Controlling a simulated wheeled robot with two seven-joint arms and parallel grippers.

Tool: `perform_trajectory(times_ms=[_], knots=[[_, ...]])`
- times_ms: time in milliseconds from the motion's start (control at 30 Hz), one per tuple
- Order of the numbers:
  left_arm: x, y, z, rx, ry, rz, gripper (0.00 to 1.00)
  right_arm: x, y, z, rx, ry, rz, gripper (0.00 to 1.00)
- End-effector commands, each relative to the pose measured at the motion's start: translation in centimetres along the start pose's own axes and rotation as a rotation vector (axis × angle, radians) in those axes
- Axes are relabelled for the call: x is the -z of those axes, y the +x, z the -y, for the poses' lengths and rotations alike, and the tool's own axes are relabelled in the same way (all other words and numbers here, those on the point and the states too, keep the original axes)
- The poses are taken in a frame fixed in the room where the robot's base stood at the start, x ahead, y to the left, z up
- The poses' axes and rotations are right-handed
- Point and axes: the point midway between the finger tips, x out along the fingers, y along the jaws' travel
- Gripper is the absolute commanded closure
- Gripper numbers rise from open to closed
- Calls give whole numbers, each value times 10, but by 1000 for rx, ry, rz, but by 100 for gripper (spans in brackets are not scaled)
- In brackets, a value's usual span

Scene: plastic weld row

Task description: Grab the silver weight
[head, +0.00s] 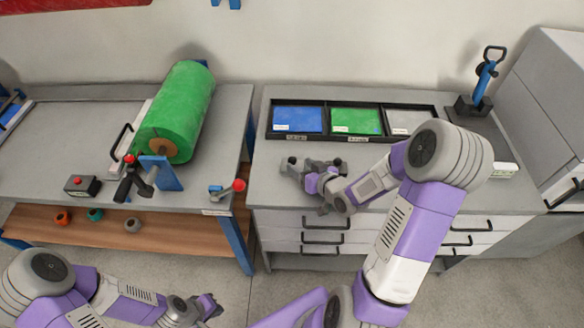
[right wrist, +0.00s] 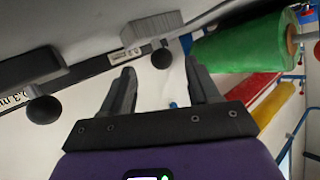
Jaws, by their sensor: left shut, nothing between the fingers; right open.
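Two grey pieces with dark round knobs stand on the right worktop by my right gripper (head: 298,174). One knobbed piece (head: 291,161) is at the fingertips and the other knobbed piece (head: 337,163) is behind the gripper. In the right wrist view, the open right gripper (right wrist: 158,72) has a grey knobbed block (right wrist: 150,27) in line with the gap between its fingers. Another dark knobbed block (right wrist: 30,66) is to the left. I cannot tell for certain which is the silver weight, nor whether a finger touches it. My left gripper (head: 211,308) is shut and empty, low in front of the left bench.
A black tray (head: 268,133) with blue, green and grey sections lies behind the right gripper. A green roll (head: 183,105) and a red-handled clamp (head: 133,178) are on the left bench. Small rings (head: 132,226) lie on its lower shelf. A gap separates the benches.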

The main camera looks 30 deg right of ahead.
Motion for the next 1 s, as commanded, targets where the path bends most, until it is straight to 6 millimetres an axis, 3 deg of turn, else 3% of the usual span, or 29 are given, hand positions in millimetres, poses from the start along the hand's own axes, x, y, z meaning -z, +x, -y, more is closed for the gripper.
perform_trajectory(times_ms=[200, 467, 867, 1000], knots=[[1, 7, 3, 0, 0, -1, 100, -1, 29, 2, 1, 0, 0, 40], [1, 7, 2, 0, 0, -1, 100, 1, 32, 2, 0, 0, 0, 40], [1, 7, 2, 0, 0, -1, 100, 0, 32, 2, 0, 1, 0, 98], [1, 7, 2, 0, 0, -1, 100, 0, 32, 2, 0, 1, 0, 100]])
